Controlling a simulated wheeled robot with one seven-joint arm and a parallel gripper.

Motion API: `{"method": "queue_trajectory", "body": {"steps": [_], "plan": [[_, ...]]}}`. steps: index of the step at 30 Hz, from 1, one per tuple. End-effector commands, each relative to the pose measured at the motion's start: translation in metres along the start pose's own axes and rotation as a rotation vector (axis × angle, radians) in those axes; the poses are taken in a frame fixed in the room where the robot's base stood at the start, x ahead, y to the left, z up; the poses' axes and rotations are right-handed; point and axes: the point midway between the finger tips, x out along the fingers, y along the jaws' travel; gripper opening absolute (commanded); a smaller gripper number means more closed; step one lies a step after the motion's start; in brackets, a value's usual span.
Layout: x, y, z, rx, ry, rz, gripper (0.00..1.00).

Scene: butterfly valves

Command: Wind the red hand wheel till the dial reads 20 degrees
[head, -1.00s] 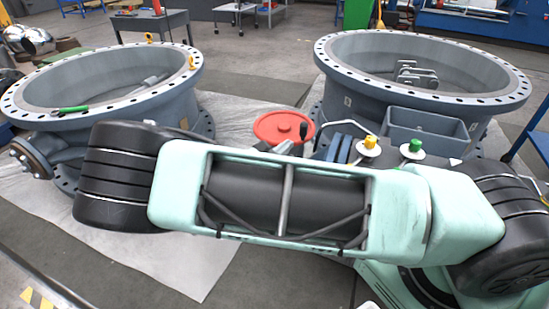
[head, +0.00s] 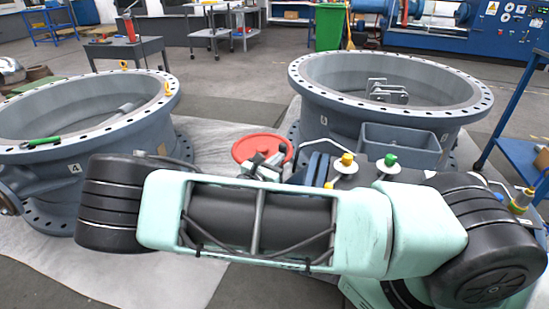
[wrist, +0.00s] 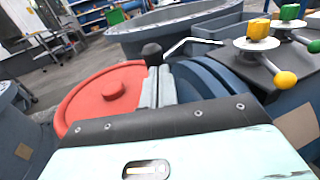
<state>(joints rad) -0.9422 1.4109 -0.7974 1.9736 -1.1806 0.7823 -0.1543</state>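The red hand wheel (head: 250,147) sits between two large grey valve bodies in the head view, partly covered by my gripper. It fills the left middle of the wrist view (wrist: 85,105), with a raised red hub. My gripper (head: 267,158) is over the wheel's lower right part in the head view. In the wrist view my grey fingers (wrist: 158,84) stand close together at the wheel's right edge. A black handle knob (wrist: 152,52) shows just beyond the fingertips; whether they grip its handle is unclear. I cannot make out the dial or its reading.
The left valve body (head: 115,158) and right valve body (head: 330,112) flank the wheel. Right of it are a yellow-knobbed lever (head: 346,160), a green-knobbed lever (head: 389,161) and a grey tray (head: 400,146). A blue cart (head: 520,155) stands at far right.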

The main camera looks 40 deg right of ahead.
Motion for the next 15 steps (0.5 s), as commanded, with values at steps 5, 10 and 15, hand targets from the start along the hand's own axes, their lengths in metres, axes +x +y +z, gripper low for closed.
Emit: {"method": "queue_trajectory", "body": {"steps": [5,10,15], "plan": [[0.017,-0.010,0.008,-0.006,-0.002,-0.002,0.00],[0.032,-0.016,0.007,-0.003,-0.002,-0.002,0.00],[0.039,-0.018,0.003,-0.002,-0.001,-0.003,0.00]]}}
